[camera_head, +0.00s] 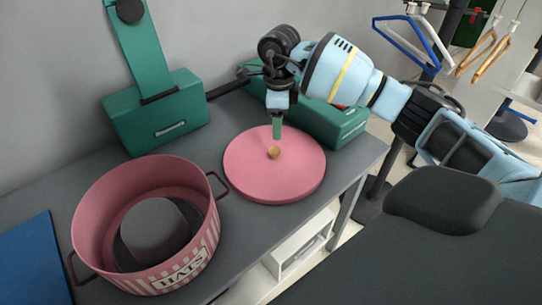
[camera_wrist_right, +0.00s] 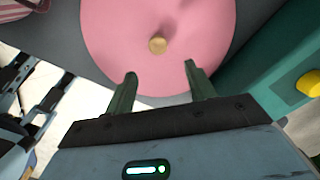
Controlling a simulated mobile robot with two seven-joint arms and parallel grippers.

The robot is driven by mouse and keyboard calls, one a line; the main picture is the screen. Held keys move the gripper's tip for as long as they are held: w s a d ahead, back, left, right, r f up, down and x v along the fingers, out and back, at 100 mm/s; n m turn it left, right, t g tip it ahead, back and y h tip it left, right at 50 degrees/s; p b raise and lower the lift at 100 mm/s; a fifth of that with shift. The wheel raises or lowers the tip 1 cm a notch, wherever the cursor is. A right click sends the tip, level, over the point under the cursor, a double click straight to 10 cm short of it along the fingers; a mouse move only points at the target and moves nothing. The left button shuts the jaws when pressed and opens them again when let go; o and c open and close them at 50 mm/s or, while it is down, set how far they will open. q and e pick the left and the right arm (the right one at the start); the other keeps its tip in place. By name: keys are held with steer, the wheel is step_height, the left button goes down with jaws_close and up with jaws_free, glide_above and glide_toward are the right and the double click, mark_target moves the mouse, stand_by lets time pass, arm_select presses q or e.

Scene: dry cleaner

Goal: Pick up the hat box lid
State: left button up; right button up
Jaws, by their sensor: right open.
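The hat box lid (camera_head: 262,181) is a round pink disc with a small tan knob (camera_head: 274,153). It lies flat on the grey counter, right of the open hat box (camera_head: 196,240). The hat box is pink and striped, with "HATS" on its front, and holds a dark hat with a grey top. My right gripper (camera_head: 277,136) points down above the lid's far side, close to the knob. In the right wrist view its two green fingers (camera_wrist_right: 159,88) are apart, with the knob (camera_wrist_right: 157,45) ahead of the gap between them. My left gripper is not in view.
A green machine (camera_head: 165,130) with an upright arm stands against the wall behind the box. Another green case (camera_head: 345,127) sits just right of the lid. A blue mat (camera_head: 33,262) lies at the left. Hangers (camera_head: 485,50) hang at the upper right.

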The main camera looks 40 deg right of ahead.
mark_target(274, 149)
step_height(274, 149, down, 2)
steer(key=shift+s+f, duration=0.1)
steer(key=shift+f, duration=0.1)
steer(key=shift+w+a+f, duration=0.15)
steer(key=shift+a+f, duration=0.05)
steer(key=shift+f, duration=1.15)
steer(key=shift+w+a+f, duration=0.15)
steer(key=shift+f, duration=1.2)
jaws_close()
